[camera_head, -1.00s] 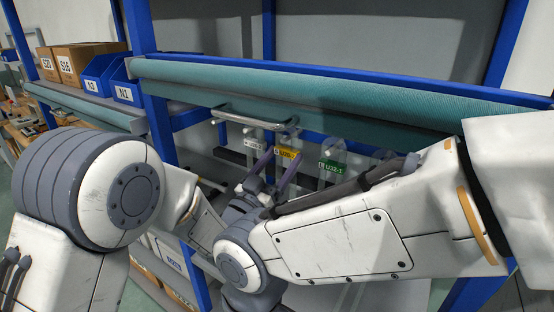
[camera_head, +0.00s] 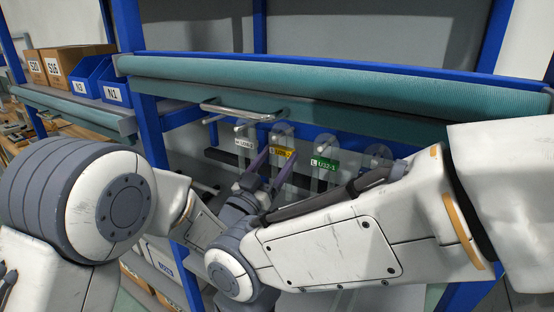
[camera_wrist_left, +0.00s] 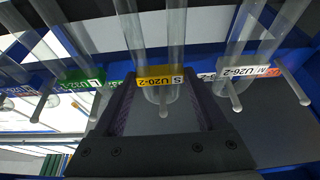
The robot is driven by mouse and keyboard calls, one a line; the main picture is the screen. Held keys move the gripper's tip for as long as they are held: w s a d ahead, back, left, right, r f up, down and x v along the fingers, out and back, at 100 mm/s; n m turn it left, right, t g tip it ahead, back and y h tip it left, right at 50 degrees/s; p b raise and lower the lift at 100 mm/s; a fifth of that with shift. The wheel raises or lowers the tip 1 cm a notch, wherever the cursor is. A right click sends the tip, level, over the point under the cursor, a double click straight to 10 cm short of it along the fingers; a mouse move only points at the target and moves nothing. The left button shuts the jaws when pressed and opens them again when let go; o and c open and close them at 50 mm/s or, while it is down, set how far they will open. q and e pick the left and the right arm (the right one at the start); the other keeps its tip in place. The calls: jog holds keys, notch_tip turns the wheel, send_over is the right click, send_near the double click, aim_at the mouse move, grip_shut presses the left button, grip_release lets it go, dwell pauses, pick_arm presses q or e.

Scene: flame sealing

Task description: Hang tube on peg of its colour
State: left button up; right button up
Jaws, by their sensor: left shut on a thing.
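A clear tube with a yellow "S U20-2" label (camera_head: 283,153) hangs in the row under the shelf rail; its label and clear body show in the wrist view (camera_wrist_left: 160,76). My left gripper (camera_head: 268,172) is at this tube, with its dark fingers (camera_wrist_left: 160,112) on either side, shut on it. A green-labelled "L U32-1" tube (camera_head: 325,163) is to its right and a white-labelled tube (camera_head: 244,143) to its left. In the wrist view the order is reversed, with green (camera_wrist_left: 82,84) at left and white (camera_wrist_left: 243,72) at right. Pale pegs (camera_wrist_left: 233,97) stick out near the tubes. My right gripper is not seen.
A teal padded roll (camera_head: 340,90) on a blue rail runs above the tubes, with a metal handle (camera_head: 240,110) below it. Blue bins (camera_head: 115,92) and cardboard boxes (camera_head: 65,62) sit on the left shelf. My arm links fill the foreground.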

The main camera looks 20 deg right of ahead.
pick_arm(q)
jog(key=shift+w+d+b, duration=0.2)
jog(key=shift+b, duration=0.25)
dwell(0.6)
jog(key=o, duration=1.3)
jog(key=r+b+v, duration=0.1)
jog(key=b+v, duration=0.4)
jog(key=v, duration=0.3)
jog(key=shift+s+a+f, duration=0.15)
jog(key=shift+s+a, duration=0.2)
jog(key=shift+a, duration=0.1)
dwell(1.1)
